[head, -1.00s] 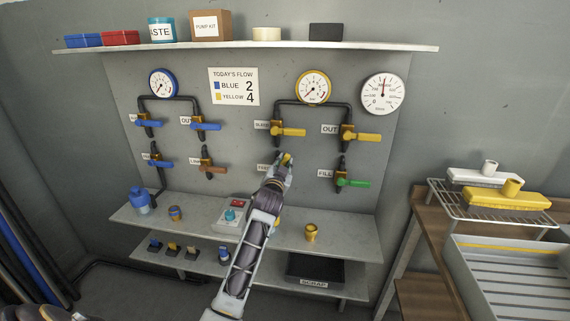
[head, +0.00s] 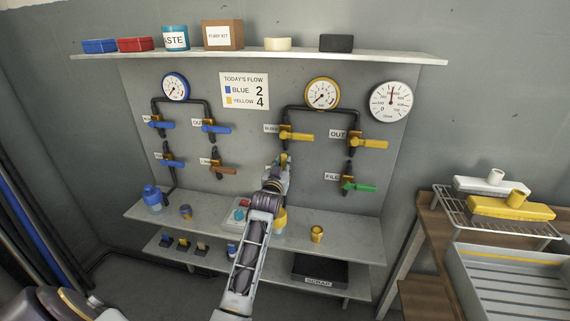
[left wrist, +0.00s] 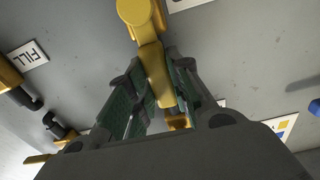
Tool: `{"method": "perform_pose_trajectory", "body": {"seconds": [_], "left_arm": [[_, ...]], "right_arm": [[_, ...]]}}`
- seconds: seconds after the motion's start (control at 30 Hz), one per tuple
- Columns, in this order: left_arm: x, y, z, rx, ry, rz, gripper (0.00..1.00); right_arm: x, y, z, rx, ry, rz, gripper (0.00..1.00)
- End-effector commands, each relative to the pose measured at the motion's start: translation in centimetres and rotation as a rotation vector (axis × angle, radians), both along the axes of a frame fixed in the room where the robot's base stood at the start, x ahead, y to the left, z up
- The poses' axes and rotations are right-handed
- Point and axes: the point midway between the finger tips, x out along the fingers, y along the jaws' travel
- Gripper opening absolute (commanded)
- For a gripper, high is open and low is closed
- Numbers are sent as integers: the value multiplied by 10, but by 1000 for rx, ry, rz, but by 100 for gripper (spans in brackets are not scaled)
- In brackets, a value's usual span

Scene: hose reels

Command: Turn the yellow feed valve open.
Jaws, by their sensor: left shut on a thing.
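The yellow feed valve (head: 283,159) is on the lower left of the yellow pipe group, mostly hidden behind my left gripper (head: 279,170). In the left wrist view, its long yellow handle (left wrist: 153,62) runs between the green-padded fingers of my left gripper (left wrist: 160,92), which are shut on it. From the head, the gripper reaches the valve from below, and the handle's exact angle cannot be told. My right gripper is not in view.
Two yellow-handled valves (head: 296,135) (head: 369,142) sit above, and a green-handled valve (head: 358,185) labelled FILL is to the right.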

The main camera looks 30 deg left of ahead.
Motion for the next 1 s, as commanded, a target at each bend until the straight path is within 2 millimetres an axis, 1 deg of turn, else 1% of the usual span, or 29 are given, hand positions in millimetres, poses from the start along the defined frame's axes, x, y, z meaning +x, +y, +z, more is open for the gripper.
{"method": "perform_pose_trajectory", "body": {"seconds": [0.17,0.5,0.53,0.7,1.0], "left_arm": [[-1,1,-3,-28,-3,-1,0],[-1,1,-3,-33,-4,-1,0],[-1,1,-3,-33,-4,-1,22],[-1,2,-2,-30,-4,0,43],[-1,2,-1,-27,-7,0,43]], "right_arm": [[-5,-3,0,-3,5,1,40],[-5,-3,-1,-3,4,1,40],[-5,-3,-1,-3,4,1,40],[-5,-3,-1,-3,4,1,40],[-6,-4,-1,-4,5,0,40]]}}
